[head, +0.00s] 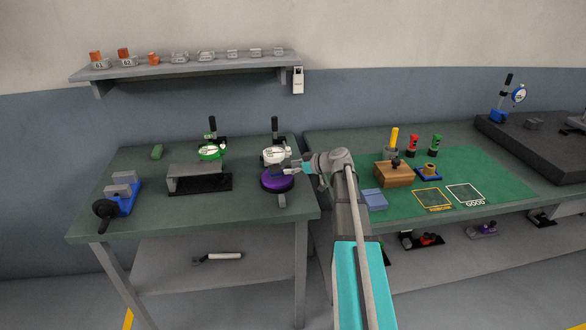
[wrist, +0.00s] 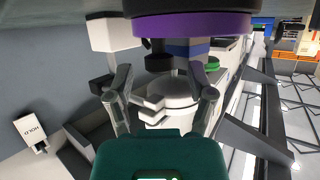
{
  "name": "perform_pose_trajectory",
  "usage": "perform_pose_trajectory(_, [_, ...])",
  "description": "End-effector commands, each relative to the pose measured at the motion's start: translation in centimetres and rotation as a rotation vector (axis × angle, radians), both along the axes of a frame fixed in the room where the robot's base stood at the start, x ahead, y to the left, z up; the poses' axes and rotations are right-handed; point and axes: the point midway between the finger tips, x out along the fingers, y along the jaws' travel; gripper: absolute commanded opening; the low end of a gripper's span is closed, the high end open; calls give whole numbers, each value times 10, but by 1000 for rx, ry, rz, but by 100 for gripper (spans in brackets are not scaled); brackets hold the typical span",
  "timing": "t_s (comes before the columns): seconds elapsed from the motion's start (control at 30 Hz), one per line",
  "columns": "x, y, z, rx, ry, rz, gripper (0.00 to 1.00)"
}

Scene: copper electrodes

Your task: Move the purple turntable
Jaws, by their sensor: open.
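The purple turntable (head: 278,184) stands on the left green-topped table near its right edge, a round disc with a purple side band and a dark top. In the wrist view the turntable (wrist: 195,24) fills the upper middle, just past the fingertips, with the picture turned over. My gripper (head: 287,167) is at the turntable in the head view, and its exact gap there is hard to tell. In the wrist view my gripper (wrist: 160,67) is open, its fingers spread with nothing held between them.
A white dial gauge on a black stand (head: 275,154) is close behind the turntable. A green gauge (head: 211,152) and a grey bridge block on a black plate (head: 198,179) stand to the left. The table's front middle is clear. A wooden block (head: 394,175) is on the right table.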

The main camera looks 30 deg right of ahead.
Motion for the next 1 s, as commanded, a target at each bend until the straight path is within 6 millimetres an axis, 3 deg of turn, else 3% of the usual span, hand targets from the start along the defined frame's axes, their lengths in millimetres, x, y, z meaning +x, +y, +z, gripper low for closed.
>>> perform_pose_trajectory(0.1, [0, 0, 0, 0, 0, 0, 70])
perform_pose_trajectory(0.4, [0, 0, 0, 0, 0, 0, 14])
perform_pose_trajectory(0.5, [0, 0, 0, 0, 0, 0, 0])
perform_pose_trajectory(1.0, [-10, 5, 0, -2, 1, -134, 0])
